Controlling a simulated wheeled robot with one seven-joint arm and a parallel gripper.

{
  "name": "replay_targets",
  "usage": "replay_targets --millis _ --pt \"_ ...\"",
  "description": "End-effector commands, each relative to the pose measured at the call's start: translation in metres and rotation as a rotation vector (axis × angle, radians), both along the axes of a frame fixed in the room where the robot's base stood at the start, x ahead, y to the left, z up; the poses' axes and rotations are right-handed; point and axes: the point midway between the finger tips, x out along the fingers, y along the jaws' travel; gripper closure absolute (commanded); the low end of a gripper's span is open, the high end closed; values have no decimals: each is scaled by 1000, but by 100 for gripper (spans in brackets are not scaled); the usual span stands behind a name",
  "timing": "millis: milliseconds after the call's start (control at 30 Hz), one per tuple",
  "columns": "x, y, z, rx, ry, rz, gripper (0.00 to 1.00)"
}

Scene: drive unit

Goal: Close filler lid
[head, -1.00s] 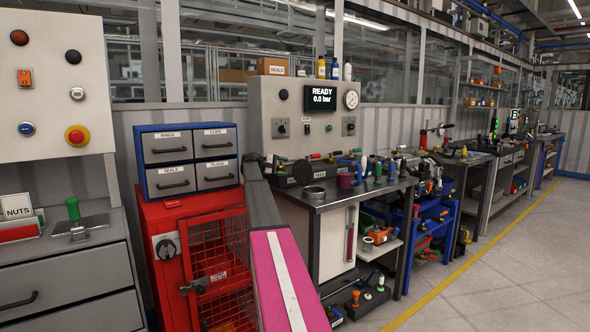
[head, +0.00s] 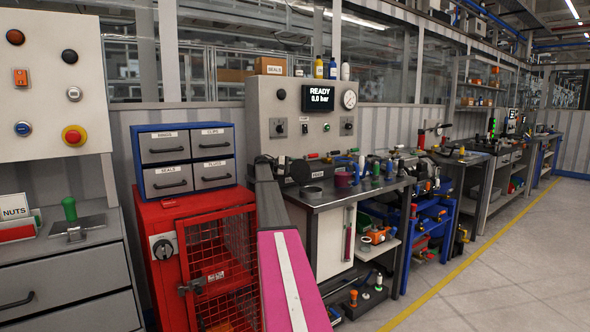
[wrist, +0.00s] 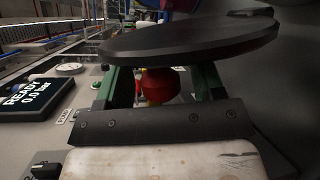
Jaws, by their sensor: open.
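A dark round disc, which looks like the filler lid (wrist: 190,36), spans the upper part of the wrist view, seen nearly edge-on, just beyond my fingertips. My gripper (wrist: 163,76) is open, with its two green fingers apart below the disc. A red rounded part (wrist: 160,86) shows between the fingers; I cannot tell whether anything touches it. My fingers are too small to make out in that view.
The grey test panel (head: 264,105) with its READY 0.0 bar display (head: 319,96) stands behind the bench (head: 335,193). A metal ring (head: 312,192) and several small tools lie there. A red cage cabinet (head: 180,213) with blue drawers (head: 187,158) stands left of my arm.

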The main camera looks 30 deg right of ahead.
Motion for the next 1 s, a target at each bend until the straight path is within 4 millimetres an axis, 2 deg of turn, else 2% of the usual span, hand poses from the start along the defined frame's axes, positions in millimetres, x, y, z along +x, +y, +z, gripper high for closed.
replay_targets --millis 67,200,233,267,667,1000 --pt "0 0 0 0 0 0 41" --pt "0 0 0 0 0 0 86" --pt "0 0 0 0 0 0 96" --pt "0 0 0 0 0 0 100" --pt "-7 0 5 6 -73 0 100" --pt "-34 -2 17 27 -337 -2 100"
